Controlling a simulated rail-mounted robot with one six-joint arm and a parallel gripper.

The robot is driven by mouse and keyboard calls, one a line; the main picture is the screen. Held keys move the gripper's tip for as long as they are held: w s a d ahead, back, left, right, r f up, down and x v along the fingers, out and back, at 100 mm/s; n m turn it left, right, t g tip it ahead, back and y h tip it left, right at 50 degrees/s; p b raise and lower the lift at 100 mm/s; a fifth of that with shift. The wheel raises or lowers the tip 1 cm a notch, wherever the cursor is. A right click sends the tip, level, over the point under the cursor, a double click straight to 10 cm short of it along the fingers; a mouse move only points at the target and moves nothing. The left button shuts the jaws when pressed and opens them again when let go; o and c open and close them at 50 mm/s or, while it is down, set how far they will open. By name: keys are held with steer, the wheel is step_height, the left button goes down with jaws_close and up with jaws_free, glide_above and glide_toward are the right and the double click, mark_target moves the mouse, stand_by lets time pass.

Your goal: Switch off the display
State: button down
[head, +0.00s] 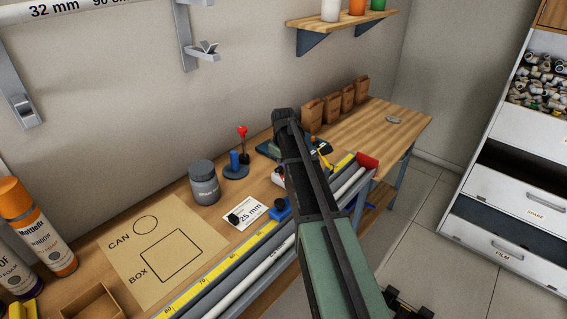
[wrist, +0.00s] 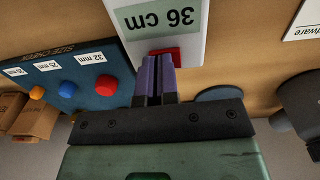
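The display (wrist: 185,22) is a white unit with a greenish screen reading "36 cm", upside down in the wrist view. A red switch (wrist: 172,54) sits at its near edge. My gripper (wrist: 157,60) has purple fingertips that lie close together with nothing seen between them. The tips overlap the left part of the red switch in this view; I cannot tell whether they touch it. In the head view, a small white piece of the display (head: 278,176) shows beside my arm, which hides the rest and my gripper.
A dark blue size-check board (wrist: 72,72) with red, blue and orange knobs is left of the display in the wrist view. A grey can (head: 204,184) and a blue-based stand (head: 236,171) are close by on the bench. Pipes and a yellow rule (head: 215,272) line its front.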

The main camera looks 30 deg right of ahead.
steer(key=shift+s+f, duration=0.35)
steer(key=shift+s, duration=0.35)
steer(key=shift+s+a, duration=0.2)
steer(key=shift+a, duration=0.1)
steer(key=shift+a+r, duration=0.1)
steer(key=shift+a, duration=0.1)
steer(key=shift+a+r+p, duration=0.1)
steer(key=shift+r+p, duration=0.1)
steer(key=shift+p, duration=0.25)
step_height(320, 180, up, 14)
steer(key=p, duration=1.4)
steer(key=shift+w, duration=0.45)
